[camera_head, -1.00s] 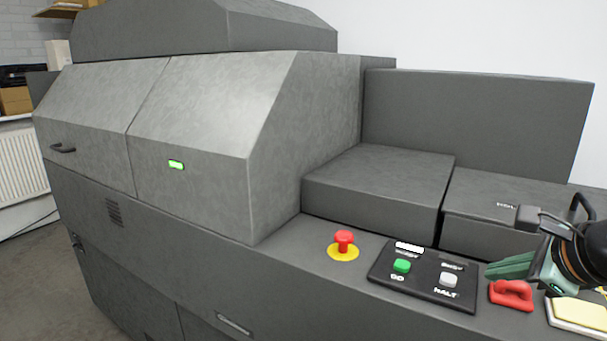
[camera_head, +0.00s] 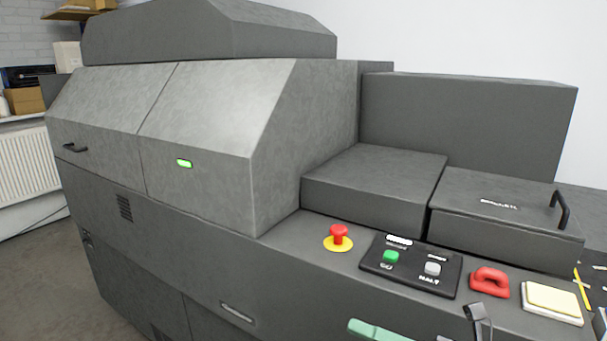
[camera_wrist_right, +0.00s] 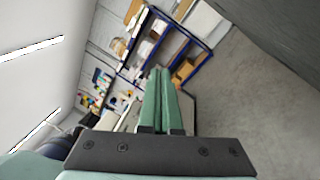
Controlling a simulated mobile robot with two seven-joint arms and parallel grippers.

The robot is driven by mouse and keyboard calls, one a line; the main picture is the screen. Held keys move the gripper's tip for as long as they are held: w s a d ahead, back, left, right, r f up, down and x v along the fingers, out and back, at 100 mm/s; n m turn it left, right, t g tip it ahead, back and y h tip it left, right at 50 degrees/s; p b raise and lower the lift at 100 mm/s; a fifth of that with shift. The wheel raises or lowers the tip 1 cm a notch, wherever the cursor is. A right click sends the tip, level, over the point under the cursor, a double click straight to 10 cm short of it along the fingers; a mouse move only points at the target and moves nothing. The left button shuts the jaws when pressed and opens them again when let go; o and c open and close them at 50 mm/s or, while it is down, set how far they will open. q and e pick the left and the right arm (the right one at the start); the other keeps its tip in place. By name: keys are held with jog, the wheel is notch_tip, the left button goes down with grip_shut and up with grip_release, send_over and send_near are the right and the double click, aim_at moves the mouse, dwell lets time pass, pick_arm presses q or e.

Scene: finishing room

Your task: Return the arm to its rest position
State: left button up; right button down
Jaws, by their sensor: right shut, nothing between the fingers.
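My right gripper (camera_head: 360,327) shows at the bottom edge of the head view, in front of the machine's front face and below the button panel. Its green fingers point left, and most of the arm behind it is cut off by the frame. In the right wrist view its two green fingers (camera_wrist_right: 159,72) lie side by side, shut with nothing between them. My left gripper is not in view.
A large grey machine (camera_head: 205,125) fills the head view. Its ledge carries a red emergency button (camera_head: 338,234), a black panel (camera_head: 408,270) with green and white buttons, a red handle (camera_head: 489,281) and a yellow-white pad (camera_head: 552,300). Shelves (camera_wrist_right: 185,45) stand beyond open floor (camera_wrist_right: 240,85).

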jog(key=w+d+f+m+t+h+p, duration=0.1)
jog(key=d+f+m+t+h, duration=0.4)
jog(key=f+m, duration=0.6)
jog(key=d+f+m+t+h, duration=0.35)
jog(key=f+m+h, duration=0.3)
jog(key=m, duration=0.75)
jog(key=s+f+m+g+h, duration=0.4)
jog(key=s+f+m+g, duration=0.3)
jog(key=s+f, duration=0.8)
notch_tip(320, 180, down, 4)
jog(key=m, duration=0.3)
jog(key=shift+s+a+r+p, duration=0.15)
jog(key=shift+s+a+p, duration=0.05)
jog(key=shift+a+p, duration=0.2)
jog(key=shift+d, duration=0.1)
